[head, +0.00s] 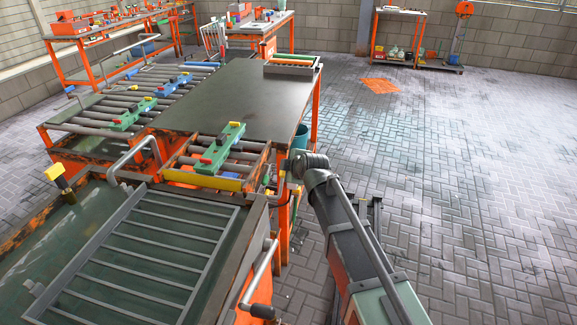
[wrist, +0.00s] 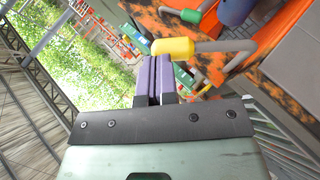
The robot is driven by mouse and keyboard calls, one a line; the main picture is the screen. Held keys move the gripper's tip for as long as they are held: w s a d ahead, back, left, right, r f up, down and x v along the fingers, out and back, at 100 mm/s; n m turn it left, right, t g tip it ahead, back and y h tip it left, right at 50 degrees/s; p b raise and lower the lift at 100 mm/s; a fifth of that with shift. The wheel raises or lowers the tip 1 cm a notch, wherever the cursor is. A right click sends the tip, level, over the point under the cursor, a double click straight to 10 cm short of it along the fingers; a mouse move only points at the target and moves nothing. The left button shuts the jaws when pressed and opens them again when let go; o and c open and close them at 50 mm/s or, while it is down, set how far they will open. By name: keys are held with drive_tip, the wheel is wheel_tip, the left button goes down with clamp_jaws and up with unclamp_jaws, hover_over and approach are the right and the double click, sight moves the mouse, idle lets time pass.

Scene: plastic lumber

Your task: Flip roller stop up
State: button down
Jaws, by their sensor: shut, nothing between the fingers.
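A yellow bar (head: 202,180) lies across the front end of the short roller section in the head view; it looks like the roller stop. In the wrist view, a yellow rounded grip (wrist: 173,47) sits on a bent grey rod. I cannot tell whether it belongs to the stop. My gripper (wrist: 153,62) has two purple fingers pressed together, with nothing between them. Their tips are close beside the yellow grip; contact is unclear. In the head view my arm reaches to the right side of the roller section, and the fingertips cannot be made out.
A green block with red ends (head: 222,147) lies on the short rollers. A dark flat table (head: 240,95) stands behind, and a grey slatted frame (head: 150,245) lies in front. A bent grey handle (head: 262,275) sticks out front right. The paved floor at right is clear.

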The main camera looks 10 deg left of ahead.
drive_tip(key=p+v, duration=0.7)
drive_tip(key=v, duration=0.5)
drive_tip(key=shift+r, duration=0.6)
drive_tip(key=shift+d, duration=0.1)
drive_tip(key=s+d+f+m+g+h, duration=0.3)
drive_tip(key=s+d+f+m+g, duration=0.4)
drive_tip(key=s+m, duration=0.4)
drive_tip(key=s+d+m+g+h, duration=0.1)
drive_tip(key=s+d+m, duration=0.2)
drive_tip(key=d, duration=0.6)
drive_tip(key=s+d+m+g+h, duration=0.1)
drive_tip(key=s+d+m, duration=0.3)
drive_tip(key=d, duration=0.5)
drive_tip(key=shift+d+f+m+h, duration=0.2)
drive_tip(key=shift+d+m+h, duration=0.3)
drive_tip(key=shift+m, duration=0.6)
